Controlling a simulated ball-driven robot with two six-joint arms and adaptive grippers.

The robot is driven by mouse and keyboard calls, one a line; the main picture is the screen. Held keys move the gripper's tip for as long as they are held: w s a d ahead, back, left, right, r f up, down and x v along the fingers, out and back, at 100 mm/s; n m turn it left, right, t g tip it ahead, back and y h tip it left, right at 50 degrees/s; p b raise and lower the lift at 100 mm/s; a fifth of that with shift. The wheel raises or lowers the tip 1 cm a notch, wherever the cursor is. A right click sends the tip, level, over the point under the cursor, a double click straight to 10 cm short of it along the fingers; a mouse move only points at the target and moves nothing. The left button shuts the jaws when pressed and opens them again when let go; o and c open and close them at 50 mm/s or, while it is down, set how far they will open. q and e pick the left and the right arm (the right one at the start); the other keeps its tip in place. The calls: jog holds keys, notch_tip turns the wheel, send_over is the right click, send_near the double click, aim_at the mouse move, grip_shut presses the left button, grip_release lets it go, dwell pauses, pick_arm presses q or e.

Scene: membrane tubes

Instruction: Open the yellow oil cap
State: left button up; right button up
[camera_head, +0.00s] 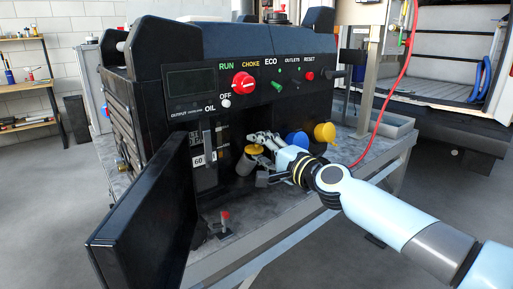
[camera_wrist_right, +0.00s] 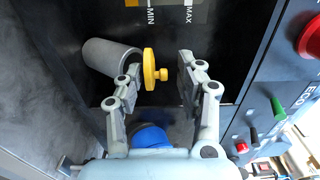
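A yellow cap (camera_head: 254,150) with a small knob sits at the end of a grey cylindrical neck (camera_head: 243,165) low on the black machine's front. In the right wrist view the yellow cap (camera_wrist_right: 150,69) is at the mouth of the grey neck (camera_wrist_right: 107,57); whether it is fully seated I cannot tell. My right gripper (camera_head: 264,152) is at this cap. In the wrist view the right gripper's fingers (camera_wrist_right: 158,70) are spread, one on each side of the cap, with a visible gap at the right finger. Contact at the left finger is unclear. My left gripper is not in view.
A blue cap (camera_head: 298,140) and another yellow cap (camera_head: 325,132) are right of the gripper. A black door panel (camera_head: 140,215) stands open at left. A red-topped lever (camera_head: 225,217) rises below. Knobs and switches, including a red knob (camera_head: 243,83), line the panel above.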

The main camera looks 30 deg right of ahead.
jog(key=shift+w, duration=0.6)
